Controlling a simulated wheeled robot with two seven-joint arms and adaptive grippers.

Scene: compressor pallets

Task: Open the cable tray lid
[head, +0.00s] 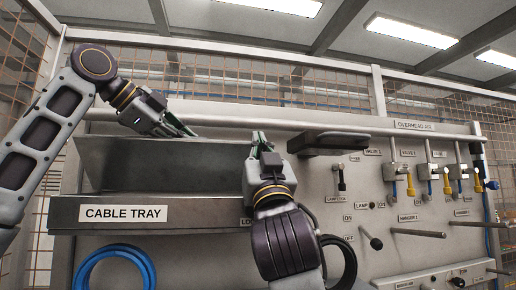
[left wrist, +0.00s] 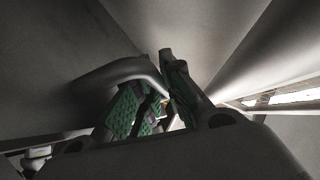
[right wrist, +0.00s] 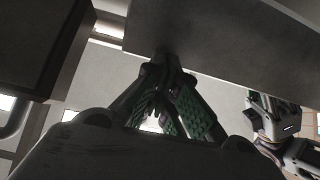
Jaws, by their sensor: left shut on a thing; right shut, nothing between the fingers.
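The cable tray (head: 190,212) is on the left of the panel, with its label on the front wall. Its grey lid (head: 170,160) stands raised at a tilt above the front wall. My left gripper (head: 190,131) is at the lid's upper edge. In the left wrist view its green-padded fingers (left wrist: 150,108) are shut on a curved grey handle (left wrist: 125,70). My right gripper (head: 259,138) is shut and empty by the lid's right end. In the right wrist view its fingertips (right wrist: 166,62) meet close to a grey panel's edge; contact is unclear.
A dark overhead box (head: 335,142) juts out right of my right gripper. Valves (head: 408,180), a lamp switch (head: 340,182) and hanger pegs (head: 418,232) fill the panel's right. A blue cable coil (head: 147,262) hangs below the tray. A black coil (head: 348,258) hangs behind my right arm.

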